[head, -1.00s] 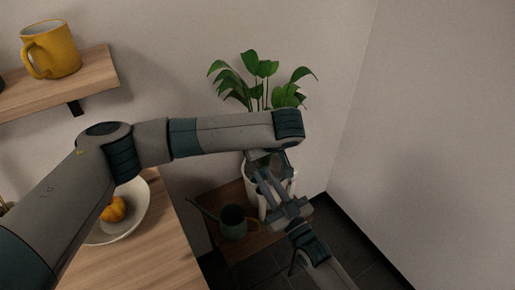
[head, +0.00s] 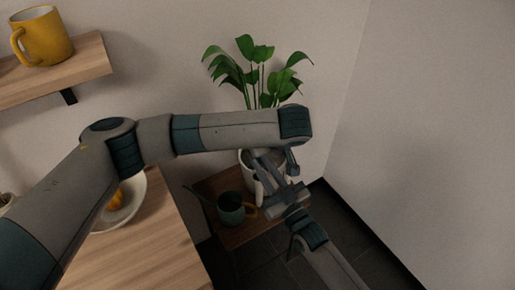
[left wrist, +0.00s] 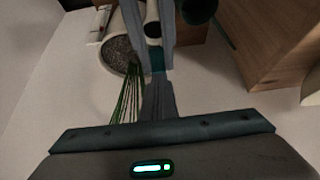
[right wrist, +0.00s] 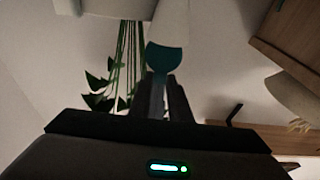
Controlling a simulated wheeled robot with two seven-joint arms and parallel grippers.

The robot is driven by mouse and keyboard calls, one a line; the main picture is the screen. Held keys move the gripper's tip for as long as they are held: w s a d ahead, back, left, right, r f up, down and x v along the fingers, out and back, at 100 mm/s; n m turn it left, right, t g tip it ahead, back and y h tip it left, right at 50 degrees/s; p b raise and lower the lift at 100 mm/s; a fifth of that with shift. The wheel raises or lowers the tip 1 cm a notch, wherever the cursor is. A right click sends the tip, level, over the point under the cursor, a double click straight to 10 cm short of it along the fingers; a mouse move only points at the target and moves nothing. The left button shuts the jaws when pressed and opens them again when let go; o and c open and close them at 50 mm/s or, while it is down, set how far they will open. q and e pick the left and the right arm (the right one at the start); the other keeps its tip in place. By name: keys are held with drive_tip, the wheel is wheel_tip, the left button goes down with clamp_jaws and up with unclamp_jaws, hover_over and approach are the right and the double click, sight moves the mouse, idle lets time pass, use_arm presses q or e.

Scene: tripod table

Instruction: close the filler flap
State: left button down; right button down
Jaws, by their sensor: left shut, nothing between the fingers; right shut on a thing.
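The white planter (head: 248,158) stands on a low side table. The left wrist view shows its soil-filled top (left wrist: 118,50) and a white filler spout (left wrist: 152,12) with a dark mouth beside it. A teal flap (right wrist: 163,58) lies at the spout's end, right at my right fingertips. My right gripper (head: 266,168) reaches up to the planter from below; it also shows in the right wrist view (right wrist: 164,88). It appears shut on the flap, but the contact is partly hidden. My left gripper (left wrist: 158,85) is shut and empty close by, largely covered by my arm in the head view.
A dark teal watering can (head: 231,207) stands on the side table (head: 250,229), left of my right gripper. A wooden counter (head: 150,248) with a bowl (head: 128,214) is at the left. A mug (head: 42,38) sits on the wall shelf (head: 65,68). The right wall side is free.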

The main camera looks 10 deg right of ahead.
use_arm(q)
drive_tip(key=shift+s+d+f, duration=0.2)
drive_tip(key=shift+s+d, duration=0.05)
drive_tip(key=shift+s, duration=0.15)
drive_tip(key=shift+s+d+f, duration=0.2)
drive_tip(key=shift+s, duration=0.2)
use_arm(e)
drive_tip(key=shift+w+f, duration=0.1)
drive_tip(key=shift+f, duration=0.05)
drive_tip(key=c, duration=1.6)
unclamp_jaws()
drive_tip(key=shift+c, duration=0.2)
use_arm(q)
drive_tip(key=shift+w+a+r, duration=0.1)
drive_tip(key=shift+w+a, duration=0.05)
drive_tip(key=shift+w, duration=0.1)
use_arm(e)
drive_tip(key=shift+s+d, duration=0.1)
drive_tip(key=shift+s, duration=0.2)
use_arm(q)
drive_tip(key=shift+w+a+r, duration=0.1)
use_arm(e)
drive_tip(key=v, duration=1.1)
drive_tip(key=shift+s, duration=0.2)
drive_tip(key=shift+f, duration=0.1)
